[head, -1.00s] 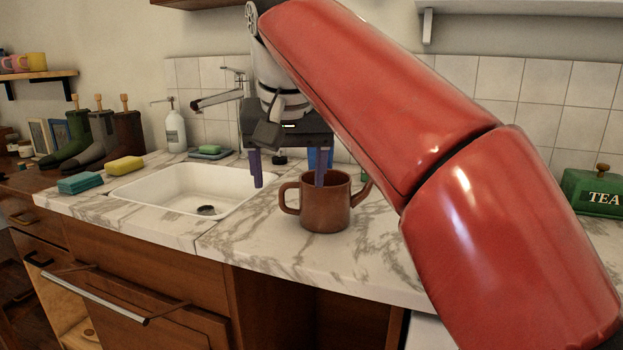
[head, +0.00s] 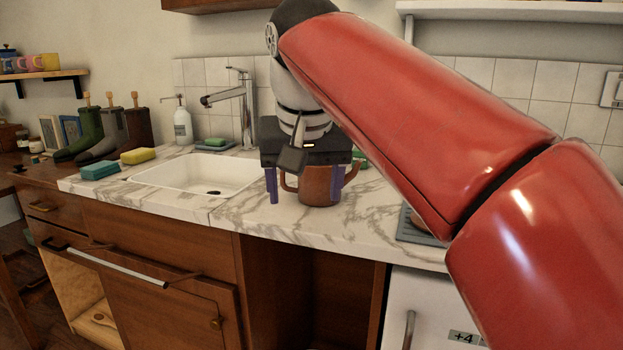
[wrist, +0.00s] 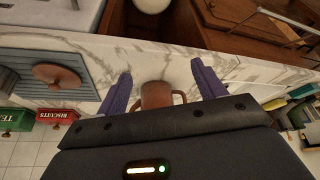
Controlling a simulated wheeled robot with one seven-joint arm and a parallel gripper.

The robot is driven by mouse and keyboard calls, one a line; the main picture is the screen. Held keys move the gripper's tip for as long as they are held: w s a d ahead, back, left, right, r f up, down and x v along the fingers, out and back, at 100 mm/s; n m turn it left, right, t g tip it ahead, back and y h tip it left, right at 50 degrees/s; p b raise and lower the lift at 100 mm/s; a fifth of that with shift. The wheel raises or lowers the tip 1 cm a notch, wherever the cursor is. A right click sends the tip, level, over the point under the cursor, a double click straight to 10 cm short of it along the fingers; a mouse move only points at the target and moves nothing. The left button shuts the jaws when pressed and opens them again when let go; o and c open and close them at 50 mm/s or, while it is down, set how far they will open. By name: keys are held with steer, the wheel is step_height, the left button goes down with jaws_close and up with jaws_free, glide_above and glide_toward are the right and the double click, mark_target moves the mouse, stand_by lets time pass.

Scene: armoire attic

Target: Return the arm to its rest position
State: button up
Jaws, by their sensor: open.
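My gripper (head: 305,196) hangs over the front of the marble counter (head: 232,216), its two purple fingers pointing down and spread apart. Nothing is held between them. A brown two-handled mug (head: 320,184) stands upright on the counter behind my gripper, partly hidden by it in the head view. In the wrist view, the mug (wrist: 157,95) shows between the spread fingers of my gripper (wrist: 160,74); contact cannot be judged. My red arm reaches across the right half of the head view and hides part of the counter and wall.
A white sink (head: 190,176) with a tap (head: 243,105) lies left of the mug. Sponges (head: 138,156) and boots (head: 92,134) stand farther left. A drawer with a bar handle (head: 120,267) juts out below. The wrist view shows a brown round object (wrist: 56,75) on a grey mat.

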steer(key=s+d+f, duration=0.5)
steer(key=f, duration=0.3)
steer(key=s+d+f, duration=0.5)
steer(key=d+f, duration=0.1)
steer(key=f, duration=0.3)
steer(key=s+d+f+m+t, duration=0.1)
steer(key=s+d+f, duration=0.4)
steer(key=f, duration=0.3)
steer(key=shift+s+d+f, duration=0.15)
steer(key=shift+s+f, duration=0.15)
steer(key=shift+f, duration=0.1)
